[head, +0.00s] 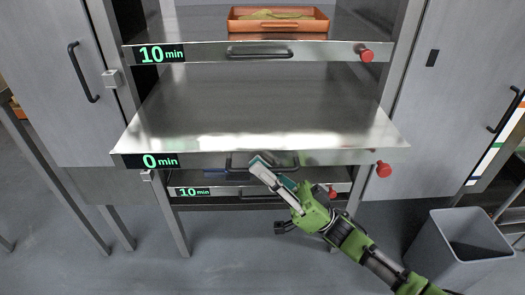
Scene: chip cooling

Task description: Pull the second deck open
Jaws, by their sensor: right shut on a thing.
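The second deck (260,115) is a bare, shiny metal shelf with a "0 min" display (151,161) on its front. It stands out well past the deck above it. Its dark bar handle (237,162) is at the middle of the front edge. My right gripper (259,162), on a green arm from the lower right, is shut on this handle and hides part of it. My left gripper is not in view.
The upper deck (205,52) reads "10 min" and bears an orange tray (277,24). A lower deck (258,189) also reads "10 min". Red knobs (384,169) sit at the fronts' right ends. A grey bin (462,243) stands lower right. Floor at lower left is clear.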

